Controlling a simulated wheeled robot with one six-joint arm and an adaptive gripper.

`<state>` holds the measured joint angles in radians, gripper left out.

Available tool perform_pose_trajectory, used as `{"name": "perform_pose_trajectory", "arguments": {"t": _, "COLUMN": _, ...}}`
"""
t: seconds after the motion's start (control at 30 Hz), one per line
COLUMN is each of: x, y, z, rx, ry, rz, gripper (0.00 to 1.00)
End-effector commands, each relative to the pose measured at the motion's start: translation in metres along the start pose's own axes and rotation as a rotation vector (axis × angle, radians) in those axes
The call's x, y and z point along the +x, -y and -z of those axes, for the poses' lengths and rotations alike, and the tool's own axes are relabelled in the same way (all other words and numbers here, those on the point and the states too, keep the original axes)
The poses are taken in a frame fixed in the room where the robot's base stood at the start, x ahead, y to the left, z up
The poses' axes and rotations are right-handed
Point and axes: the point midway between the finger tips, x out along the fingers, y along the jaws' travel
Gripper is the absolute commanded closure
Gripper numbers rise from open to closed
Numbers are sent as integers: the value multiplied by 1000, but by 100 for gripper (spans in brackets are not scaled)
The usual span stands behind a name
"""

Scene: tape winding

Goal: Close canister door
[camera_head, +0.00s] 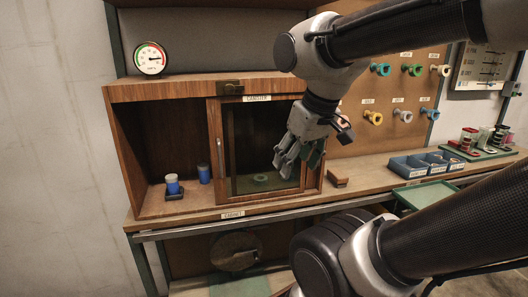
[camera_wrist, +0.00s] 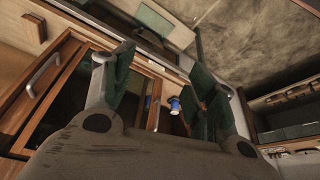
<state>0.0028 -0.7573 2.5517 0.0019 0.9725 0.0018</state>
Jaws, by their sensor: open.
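The wooden cabinet (camera_head: 155,92) has a framed glass door (camera_head: 215,125) in front of its right part, under a label reading like "CANISTER". A slim upright handle (camera_head: 220,156) is on the door's left frame. The left compartment is uncovered. My gripper (camera_head: 301,153) is open and empty, in front of the door's right side and hiding part of it. Whether it touches the frame I cannot tell. In the wrist view, the spread fingers (camera_wrist: 165,95) show with a wooden frame and a metal handle (camera_wrist: 46,73) to their left.
Two blue canisters (camera_head: 173,185) (camera_head: 205,174) stand in the uncovered left compartment, one on a small dark tray. A round gauge (camera_head: 150,58) stands on top. A small wooden block (camera_head: 337,181), blue bins (camera_head: 410,165) and tape spools lie to the right on the bench.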

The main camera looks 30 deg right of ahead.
Motion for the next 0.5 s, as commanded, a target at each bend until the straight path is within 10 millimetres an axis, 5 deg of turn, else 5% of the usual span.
{"name": "perform_pose_trajectory", "arguments": {"t": 0.03, "x": 1, "y": -3, "z": -1, "rx": 13, "ry": 8, "rz": -5, "gripper": 58}}
{"name": "perform_pose_trajectory", "arguments": {"t": 0.23, "x": 26, "y": -20, "z": 12, "rx": 155, "ry": 130, "rz": -3, "gripper": 94}}
{"name": "perform_pose_trajectory", "arguments": {"t": 0.37, "x": 50, "y": -24, "z": 58, "rx": 307, "ry": 132, "rz": 86, "gripper": 100}}
{"name": "perform_pose_trajectory", "arguments": {"t": 0.5, "x": 75, "y": -30, "z": 123, "rx": 435, "ry": 40, "rz": 192, "gripper": 100}}
